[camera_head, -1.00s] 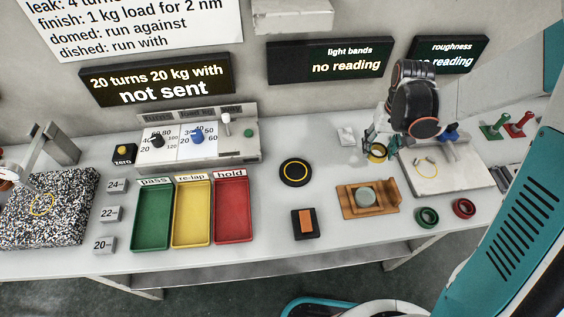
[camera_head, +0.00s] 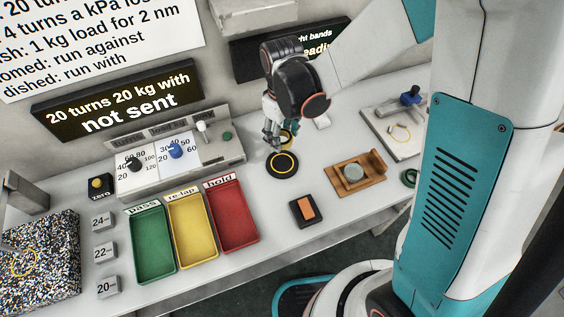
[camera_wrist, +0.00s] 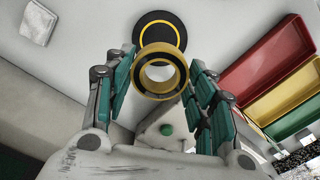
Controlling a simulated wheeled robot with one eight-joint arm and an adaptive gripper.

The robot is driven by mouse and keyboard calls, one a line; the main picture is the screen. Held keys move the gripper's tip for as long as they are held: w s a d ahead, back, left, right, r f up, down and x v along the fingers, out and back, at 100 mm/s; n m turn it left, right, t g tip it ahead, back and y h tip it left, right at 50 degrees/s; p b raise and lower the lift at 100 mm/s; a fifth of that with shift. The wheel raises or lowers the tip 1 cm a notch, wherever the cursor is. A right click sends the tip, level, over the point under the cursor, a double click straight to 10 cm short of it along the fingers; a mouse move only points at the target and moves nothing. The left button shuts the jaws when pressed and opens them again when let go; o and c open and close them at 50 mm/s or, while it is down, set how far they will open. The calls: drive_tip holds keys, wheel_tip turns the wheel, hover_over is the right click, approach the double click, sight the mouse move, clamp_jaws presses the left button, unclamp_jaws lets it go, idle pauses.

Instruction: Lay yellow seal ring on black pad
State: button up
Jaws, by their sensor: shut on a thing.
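The yellow seal ring (camera_wrist: 160,72) is held between the two fingers of my gripper (camera_wrist: 162,62), seen in the wrist view. It shows as a thick yellow band with a dark inside. In the head view my gripper (camera_head: 277,137) and the ring (camera_head: 288,137) are just behind the black pad (camera_head: 283,165), a round black disc with a thin yellow circle. The pad also shows in the wrist view (camera_wrist: 158,16), partly covered by the ring. The ring appears above the table; its exact height over it cannot be told.
Left of the pad stand green, yellow and red trays; the red one (camera_head: 232,238) is nearest. A control box (camera_head: 180,165) is behind them. In front of the pad is a dark block with an orange top (camera_head: 306,210). A wooden holder (camera_head: 372,178) is to its right.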

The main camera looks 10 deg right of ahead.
sight(282, 163)
wheel_tip(282, 163, down, 11)
drive_tip(key=b, duration=0.6)
drive_tip(key=shift+f+b, duration=0.2)
drive_tip(key=shift+b, duration=0.15)
drive_tip(key=shift+f, duration=0.2)
drive_tip(key=o, duration=1.1)
drive_tip(key=shift+r, duration=0.1)
wheel_tip(282, 163, up, 12)
drive_tip(key=p, duration=0.4)
drive_tip(key=shift+r, duration=0.15)
